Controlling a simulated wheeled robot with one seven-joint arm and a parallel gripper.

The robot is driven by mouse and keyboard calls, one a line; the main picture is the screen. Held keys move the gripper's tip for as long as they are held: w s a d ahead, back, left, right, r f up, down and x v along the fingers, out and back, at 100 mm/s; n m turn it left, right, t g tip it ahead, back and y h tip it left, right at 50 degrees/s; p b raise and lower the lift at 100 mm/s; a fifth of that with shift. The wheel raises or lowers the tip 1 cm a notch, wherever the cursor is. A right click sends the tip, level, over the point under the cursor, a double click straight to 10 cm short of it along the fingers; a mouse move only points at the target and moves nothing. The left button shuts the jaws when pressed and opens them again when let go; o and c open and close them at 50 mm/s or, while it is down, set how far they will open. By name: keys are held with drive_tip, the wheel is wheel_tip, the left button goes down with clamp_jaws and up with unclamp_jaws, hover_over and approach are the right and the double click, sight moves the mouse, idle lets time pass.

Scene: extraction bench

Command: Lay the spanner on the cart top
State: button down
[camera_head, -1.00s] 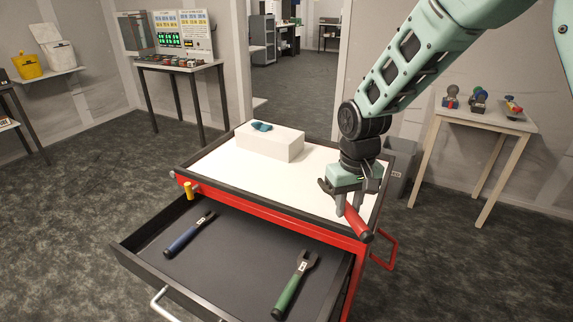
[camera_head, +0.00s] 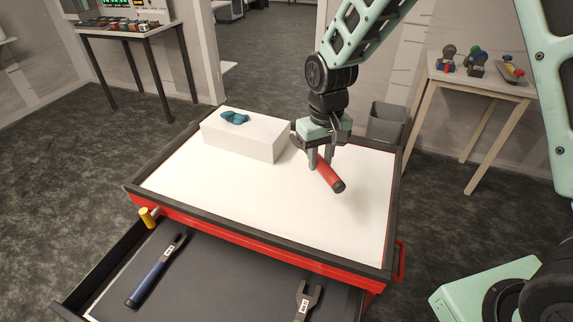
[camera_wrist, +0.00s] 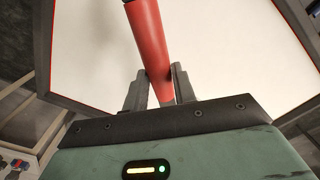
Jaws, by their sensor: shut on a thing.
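A spanner with a red handle (camera_head: 329,175) is held in my gripper (camera_head: 320,163) over the right half of the cart top (camera_head: 230,205). My gripper is shut on it, and the handle slants toward the camera and down to the right. In the wrist view the red handle (camera_wrist: 150,45) runs up from between the two fingers (camera_wrist: 157,88), with the white cart top behind it. A shadow lies under the handle; I cannot tell how large the gap to the surface is.
A white block (camera_head: 245,138) with a teal item (camera_head: 234,117) on it stands at the cart top's back left. A dark raised rim (camera_head: 250,247) borders the top. The open drawer (camera_head: 215,285) holds a blue-handled spanner (camera_head: 150,280) and another spanner (camera_head: 307,298). The front of the top is clear.

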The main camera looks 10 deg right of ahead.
sight(317, 194)
wheel_tip(317, 194, down, 9)
drive_tip(key=shift+r+p, duration=0.1)
drive_tip(key=shift+p, duration=0.9)
drive_tip(key=c, duration=1.1)
unclamp_jaws()
drive_tip(key=shift+f, duration=0.2)
drive_tip(key=shift+c, duration=0.2)
drive_tip(key=shift+s, duration=0.1)
